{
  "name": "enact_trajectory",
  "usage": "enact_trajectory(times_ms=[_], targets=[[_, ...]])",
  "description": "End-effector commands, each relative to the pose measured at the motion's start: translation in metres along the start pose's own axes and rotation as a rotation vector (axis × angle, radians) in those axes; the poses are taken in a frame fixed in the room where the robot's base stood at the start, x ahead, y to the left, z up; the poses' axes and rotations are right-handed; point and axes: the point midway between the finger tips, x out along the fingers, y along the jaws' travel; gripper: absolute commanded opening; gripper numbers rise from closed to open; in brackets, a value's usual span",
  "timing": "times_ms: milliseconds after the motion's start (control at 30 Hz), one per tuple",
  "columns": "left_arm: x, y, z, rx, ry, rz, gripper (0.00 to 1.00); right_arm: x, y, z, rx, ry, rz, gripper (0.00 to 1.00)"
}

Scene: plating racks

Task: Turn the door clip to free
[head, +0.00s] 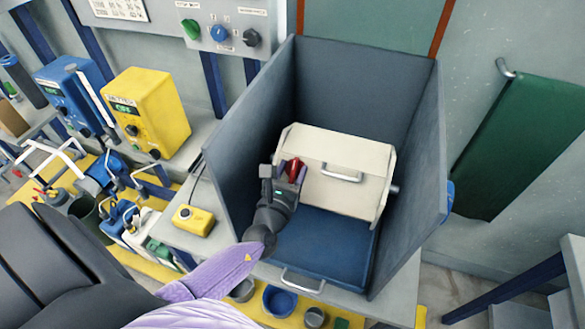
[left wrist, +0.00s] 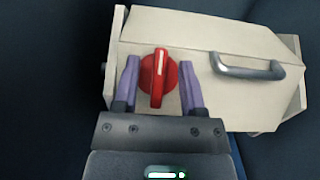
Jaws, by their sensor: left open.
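The door clip is a red round knob with a raised grip and a white line (left wrist: 158,78). It sits on the front of a cream box (left wrist: 205,45), left of the box's metal handle (left wrist: 248,68). In the left wrist view its white line points nearly straight up. My left gripper (left wrist: 160,85) is open, with one purple finger on each side of the red clip. I cannot tell whether the fingers touch it. In the head view my left gripper (head: 290,172) partly covers the clip (head: 294,168) at the cream box's left front. My right gripper is not in view.
The cream box stands inside a grey-walled booth (head: 420,190) with a blue floor panel (head: 320,250). A yellow button box (head: 193,220) is left of the booth. Yellow (head: 150,110) and blue (head: 70,95) units stand farther left. A green cloth (head: 520,140) hangs at right.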

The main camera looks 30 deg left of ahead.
Motion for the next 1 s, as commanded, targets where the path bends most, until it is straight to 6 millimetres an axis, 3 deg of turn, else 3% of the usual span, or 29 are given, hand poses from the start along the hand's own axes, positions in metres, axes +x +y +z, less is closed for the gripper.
enact_trajectory(times_ms=[333,600,1000], targets=[[0.0064,0.0001,-0.0001,-0.001,0.001,0.0,0.53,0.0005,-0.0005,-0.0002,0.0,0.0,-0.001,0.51],[0.0062,0.0,-0.0002,-0.002,0.001,0.0,0.0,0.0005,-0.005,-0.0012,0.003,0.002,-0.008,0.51],[0.006,0.0,-0.0005,-0.019,0.002,0.01,0.0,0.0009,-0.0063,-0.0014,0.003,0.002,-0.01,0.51]])
